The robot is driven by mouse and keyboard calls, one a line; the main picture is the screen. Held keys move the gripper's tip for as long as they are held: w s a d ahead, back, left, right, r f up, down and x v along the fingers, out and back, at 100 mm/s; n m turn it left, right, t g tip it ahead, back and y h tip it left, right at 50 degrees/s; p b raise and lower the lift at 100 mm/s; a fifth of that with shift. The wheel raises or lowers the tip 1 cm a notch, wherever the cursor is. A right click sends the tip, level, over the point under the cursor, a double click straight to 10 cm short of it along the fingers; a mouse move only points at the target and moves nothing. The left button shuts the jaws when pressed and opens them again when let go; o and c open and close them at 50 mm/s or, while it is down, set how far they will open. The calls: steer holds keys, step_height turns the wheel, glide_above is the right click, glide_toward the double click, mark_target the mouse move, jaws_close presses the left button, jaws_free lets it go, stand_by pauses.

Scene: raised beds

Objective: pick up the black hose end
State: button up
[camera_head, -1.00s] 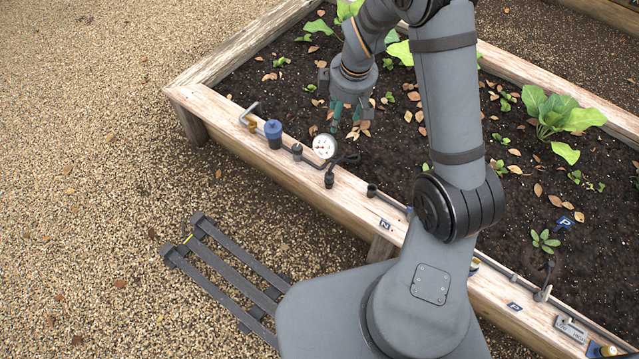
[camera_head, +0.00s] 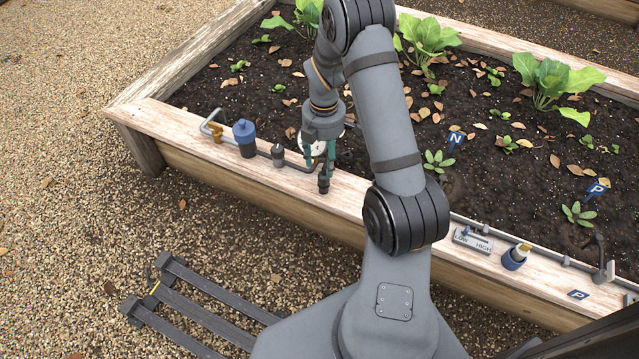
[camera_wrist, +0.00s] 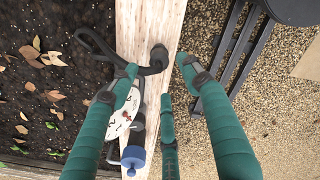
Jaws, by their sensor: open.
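The black hose end (camera_head: 324,184) stands on the wooden rim of the bed, just below my gripper (camera_head: 319,158). In the wrist view the hose end (camera_wrist: 158,56) is a dark round fitting, with a black hose curving from it to the left over the soil. My gripper also shows in the wrist view (camera_wrist: 160,76) with its teal fingers spread. The hose end appears between and slightly beyond the fingertips. Nothing is held, and I cannot tell whether any finger touches it.
A white-faced gauge (camera_wrist: 124,112) sits close beside the fingers, with a blue-capped filter (camera_head: 245,138) farther left on the pipe. The wooden rim (camera_head: 180,128) carries a low-high lever plate (camera_head: 472,241) to the right. Leafy plants (camera_head: 552,82) grow in the soil.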

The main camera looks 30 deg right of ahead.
mark_target(324, 174)
step_height(324, 174, down, 8)
steer(key=shift+d+f+b, duration=0.1)
steer(key=shift+b, duration=1)
steer(key=c, duration=0.3)
steer(key=c, duration=0.8)
jaws_close()
